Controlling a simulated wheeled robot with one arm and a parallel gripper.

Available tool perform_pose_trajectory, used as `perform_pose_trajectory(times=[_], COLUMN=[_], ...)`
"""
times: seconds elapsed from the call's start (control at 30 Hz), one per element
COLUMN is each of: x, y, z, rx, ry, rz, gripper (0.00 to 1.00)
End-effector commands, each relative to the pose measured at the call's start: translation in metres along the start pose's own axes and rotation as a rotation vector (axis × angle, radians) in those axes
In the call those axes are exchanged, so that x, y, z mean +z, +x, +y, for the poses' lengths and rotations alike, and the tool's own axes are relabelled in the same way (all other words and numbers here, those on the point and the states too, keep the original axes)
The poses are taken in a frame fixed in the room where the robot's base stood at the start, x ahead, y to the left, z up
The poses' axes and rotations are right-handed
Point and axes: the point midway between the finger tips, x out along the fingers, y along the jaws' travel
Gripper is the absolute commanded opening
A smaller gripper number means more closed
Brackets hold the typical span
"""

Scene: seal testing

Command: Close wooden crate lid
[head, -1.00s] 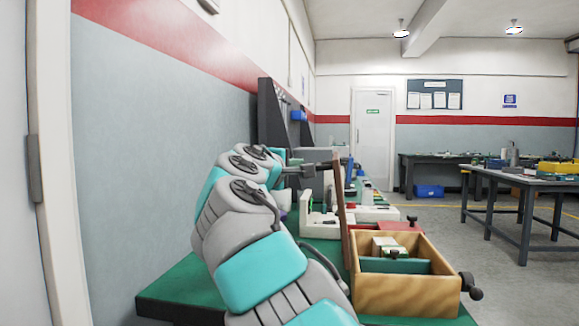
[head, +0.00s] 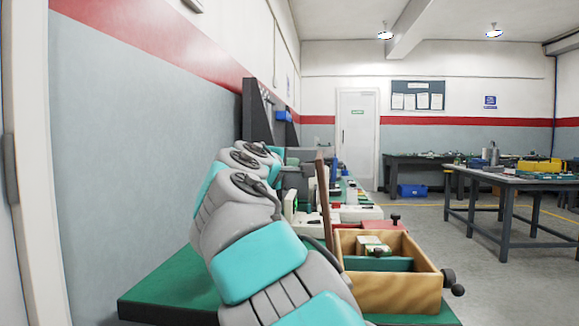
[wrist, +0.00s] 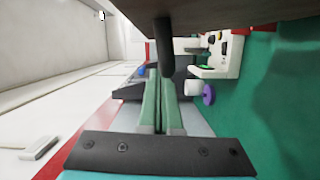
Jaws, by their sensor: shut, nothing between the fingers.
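The open wooden crate (head: 398,293) sits on the green bench at the lower right of the head view. Its brown lid (head: 323,200) stands nearly upright at the crate's left side, seen almost edge-on. In the wrist view the lid (wrist: 225,12) is a dark board across the top, with a dark round peg-like handle (wrist: 163,42) sticking out from it. My gripper (wrist: 163,84) is shut and empty, its green fingers pointing at the lid with the tips close to the handle. I cannot tell whether they touch. In the head view my arm largely hides the gripper, left of the lid.
Inside the crate are a green divider (head: 378,264) and small blocks. A red box (head: 370,226) and white fixtures stand behind it. A wall runs close along the left. A purple-ended white cylinder (wrist: 208,94) lies near the fingers. Open floor (head: 490,250) is at the right.

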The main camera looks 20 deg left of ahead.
Motion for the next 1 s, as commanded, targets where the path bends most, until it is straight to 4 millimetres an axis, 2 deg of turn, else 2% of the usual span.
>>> perform_pose_trajectory(times=[0.27,0.47,0.67,1.0], x=[0.008,0.022,0.05,0.115], y=[0.002,0.006,0.013,0.03], z=[0.005,0.011,0.022,0.028], rx=[-0.012,-0.029,-0.065,-0.149], ry=[0.044,0.109,0.249,0.563], rz=[-0.001,-0.002,-0.004,-0.004], gripper=[0.0,0.0,0.0,0.0])
